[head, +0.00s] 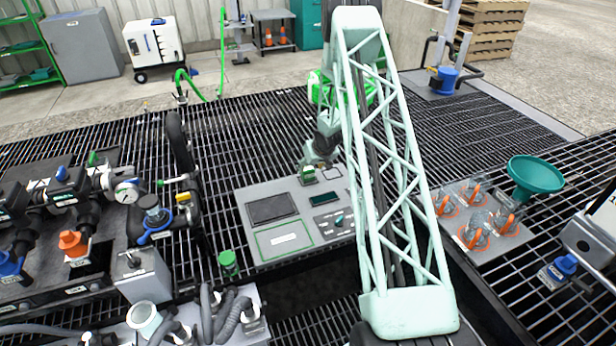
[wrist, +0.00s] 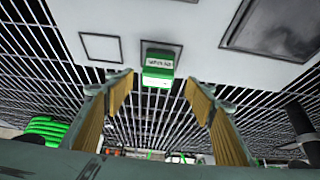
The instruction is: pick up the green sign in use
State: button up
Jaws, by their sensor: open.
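A small green sign with a white lettered face (wrist: 158,68) stands on a grey panel in the wrist view, inside a thin dark square outline. Its lettering is too small to read surely. In the head view the sign (head: 307,175) is a small green block at the panel's far edge, just below my gripper (head: 320,158). In the wrist view my gripper (wrist: 159,82) is open, with its two tan-padded fingers apart on either side of the sign's line. Nothing is between the pads, and the sign appears beyond the fingertips.
The grey panel (head: 256,190) carries dark screens, a knob and a green-outlined area with a white label (head: 284,240). Valves and gauges (head: 125,192) stand left. Glass jars (head: 477,230) and a green funnel (head: 535,175) stand right. Open grating lies behind the panel.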

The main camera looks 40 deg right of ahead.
aim_at(309, 170)
jog(key=shift+x, duration=1.2)
jog(key=shift+b+x, duration=0.85)
jog(key=shift+x, duration=1.75)
jog(key=shift+d, duration=0.15)
jog(key=shift+c, duration=0.4)
jog(key=c, duration=0.9)
jog(key=shift+r, duration=0.15)
